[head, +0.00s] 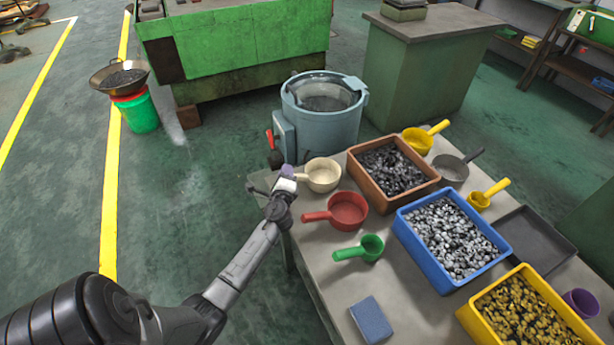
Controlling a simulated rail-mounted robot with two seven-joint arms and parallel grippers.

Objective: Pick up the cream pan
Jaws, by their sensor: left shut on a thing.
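The cream pan (323,175) is at the far left corner of the table (345,280), its round bowl opening upward and its handle pointing left. My left gripper (291,175) is shut on the pan's handle, at the left edge of the table. The gripper and arm hide part of the handle. I cannot tell whether the pan's base touches the tabletop. My right gripper is not in view.
A red pan (347,210) and green pan (371,246) lie nearer. An orange-brown bin (361,180), blue bin (437,280) and yellow bin (487,332) of parts stand to the right. A grey-blue drum machine (325,125) stands just behind the table. Open floor lies left.

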